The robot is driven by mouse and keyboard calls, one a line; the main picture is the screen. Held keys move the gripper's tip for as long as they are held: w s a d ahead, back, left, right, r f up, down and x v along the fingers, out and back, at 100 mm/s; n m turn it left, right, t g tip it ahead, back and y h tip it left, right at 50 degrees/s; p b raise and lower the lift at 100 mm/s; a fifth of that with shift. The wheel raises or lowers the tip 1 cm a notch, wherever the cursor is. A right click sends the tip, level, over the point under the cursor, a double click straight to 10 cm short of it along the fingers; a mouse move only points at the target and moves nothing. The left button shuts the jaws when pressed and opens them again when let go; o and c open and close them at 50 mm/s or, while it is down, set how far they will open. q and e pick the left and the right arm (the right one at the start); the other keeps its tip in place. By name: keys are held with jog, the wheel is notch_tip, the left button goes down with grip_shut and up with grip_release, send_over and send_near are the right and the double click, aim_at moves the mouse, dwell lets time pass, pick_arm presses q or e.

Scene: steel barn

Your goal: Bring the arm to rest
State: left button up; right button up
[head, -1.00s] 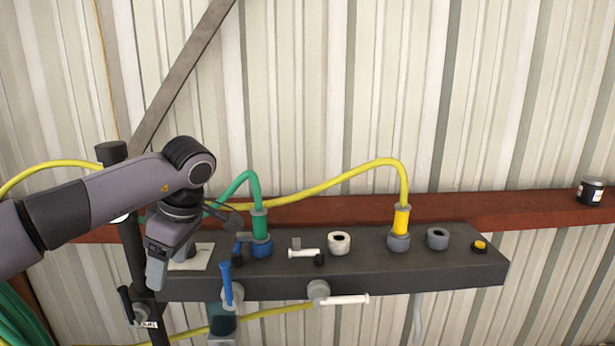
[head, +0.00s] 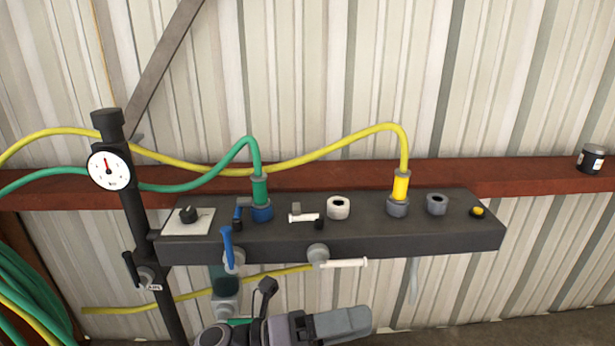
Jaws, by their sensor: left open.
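My left gripper (head: 343,322) is low at the bottom edge of the head view, in front of and below the dark manifold bench (head: 330,245). It points to the right and holds nothing that I can see. Its jaws are open, though one finger largely hides the other. The rest of my left arm is mostly out of the picture. My right gripper is not in view.
On the bench are a green hose plug (head: 260,190), a yellow hose plug (head: 400,187), a knob (head: 189,214), a blue lever (head: 227,245) and a white lever (head: 342,263). A gauge (head: 109,167) is on the post at left. A can (head: 592,158) stands on the red beam.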

pick_arm(q)
jog(key=w+a+f+n+t+y, duration=0.1)
jog(key=a+f+n+t+y, duration=0.45)
jog(key=n, duration=0.65)
jog(key=w+a+f+n+t+y, duration=0.2)
jog(key=a+f+n+t+y, duration=0.15)
jog(key=a+n+t, duration=0.65)
jog(key=s+a+f+n+g+y+p, duration=0.1)
jog(key=s+a+f+n+g+y, duration=0.5)
jog(key=s+f+n, duration=0.8)
jog(key=a+f+n+y, duration=0.1)
jog(key=a+f+y, duration=0.1)
jog(key=a+y, duration=0.1)
jog(key=shift+s+a+n+g, duration=0.25)
jog(key=shift+a+n+g, duration=0.1)
jog(key=shift+a, duration=0.5)
jog(key=shift+f, duration=0.1)
